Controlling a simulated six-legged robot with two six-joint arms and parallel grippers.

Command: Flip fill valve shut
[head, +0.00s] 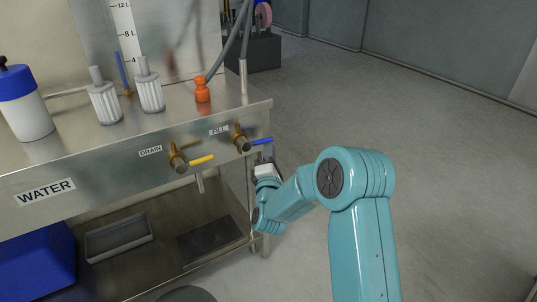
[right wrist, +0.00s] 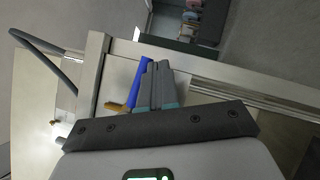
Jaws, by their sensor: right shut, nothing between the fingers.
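The fill valve (head: 240,138) is a brass valve on the front of the steel sink unit, under the FILL label. Its blue lever (head: 262,141) points right, roughly level, in the head view. My right gripper (head: 265,157) is just below the lever's outer end. In the right wrist view, my right gripper's grey fingers (right wrist: 159,78) are shut with nothing between them. The blue lever (right wrist: 137,82) lies close along their left side there; I cannot tell whether they touch. A bit of brass shows at the lever's base. My left gripper is not in view.
The drain valve (head: 178,160) with a yellow lever sits left of the fill valve. On the counter stand two white ribbed filters (head: 104,103), an orange bottle (head: 202,90) and a blue-topped container (head: 27,105). The floor (head: 420,120) to the right is open.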

